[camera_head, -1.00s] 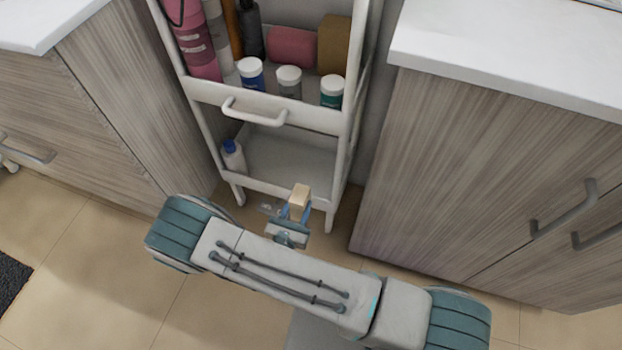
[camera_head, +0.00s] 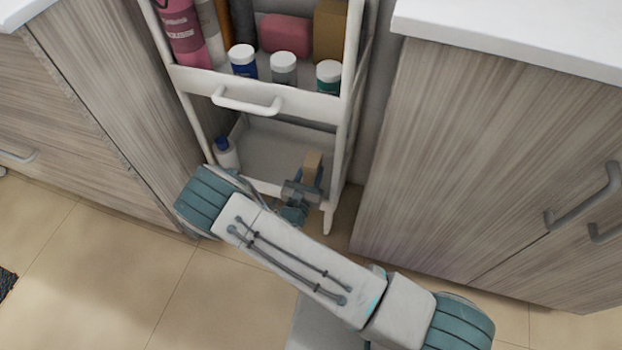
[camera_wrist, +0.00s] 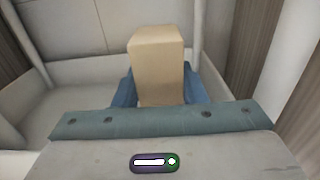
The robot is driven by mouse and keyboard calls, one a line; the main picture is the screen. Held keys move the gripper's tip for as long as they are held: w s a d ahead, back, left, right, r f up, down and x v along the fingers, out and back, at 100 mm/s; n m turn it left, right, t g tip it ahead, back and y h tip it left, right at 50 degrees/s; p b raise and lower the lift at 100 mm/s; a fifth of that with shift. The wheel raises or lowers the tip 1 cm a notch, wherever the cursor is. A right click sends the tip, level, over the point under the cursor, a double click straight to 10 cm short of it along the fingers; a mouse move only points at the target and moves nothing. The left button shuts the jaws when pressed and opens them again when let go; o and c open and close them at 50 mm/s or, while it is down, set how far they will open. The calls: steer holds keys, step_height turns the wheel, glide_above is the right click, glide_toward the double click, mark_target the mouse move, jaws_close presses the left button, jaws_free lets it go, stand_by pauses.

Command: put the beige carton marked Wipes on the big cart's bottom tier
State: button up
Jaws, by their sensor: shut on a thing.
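The beige carton (camera_head: 312,170) is upright in my gripper (camera_head: 303,188), at the front of the big cart's bottom tier (camera_head: 270,150). In the wrist view the carton (camera_wrist: 156,65) stands between the blue fingers (camera_wrist: 157,88), which are shut on it. Its marking cannot be read in either view. The tier's white floor and walls show around it in the wrist view. I cannot tell whether the carton's base touches the tier floor, because my gripper hides it.
A white bottle with a blue cap (camera_head: 226,153) stands at the tier's left front. The upper tier (camera_head: 200,80) with its handle (camera_head: 247,104) is above, holding several jars and bottles. A wood-grain cabinet (camera_head: 480,180) stands to the right. The tier's middle and back look clear.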

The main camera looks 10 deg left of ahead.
mark_target(309, 182)
step_height(309, 182, down, 3)
steer(key=shift+r+b, duration=0.15)
steer(key=shift+b, duration=0.3)
steer(key=shift+w, duration=0.2)
steer(key=o, duration=1)
